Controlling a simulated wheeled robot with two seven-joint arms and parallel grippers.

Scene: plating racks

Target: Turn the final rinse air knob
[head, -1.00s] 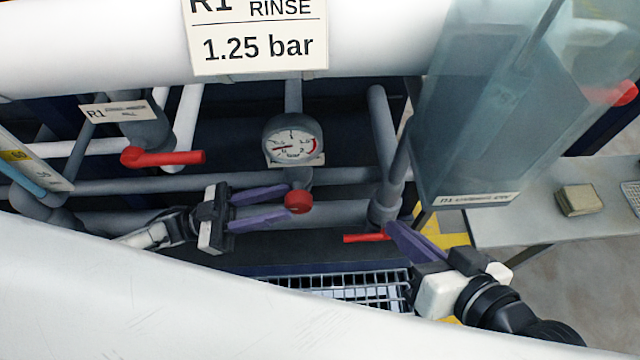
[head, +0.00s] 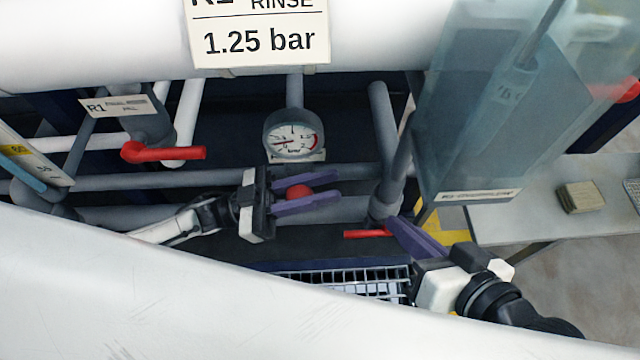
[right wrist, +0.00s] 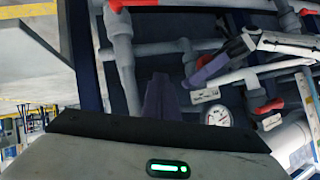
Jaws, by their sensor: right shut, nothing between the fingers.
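The round red knob (head: 299,192) sits under the pressure gauge (head: 292,136) in the head view. My left gripper (head: 336,188) reaches in from the left with its purple fingers open, one above and one below the knob. I cannot tell whether the fingers touch it. My right gripper (head: 393,222) is shut and empty, close to a red lever (head: 367,234) at the lower right. Its shut fingers also show in the right wrist view (right wrist: 158,95). The sign (head: 260,38) above the gauge reads RINSE, 1.25 bar.
Another red lever (head: 168,154) is on the valve at the left. Grey pipes run around the gauge. A translucent tank (head: 480,110) stands at the right, and a metal grating (head: 340,285) lies below. A large white surface (head: 150,300) fills the lower left.

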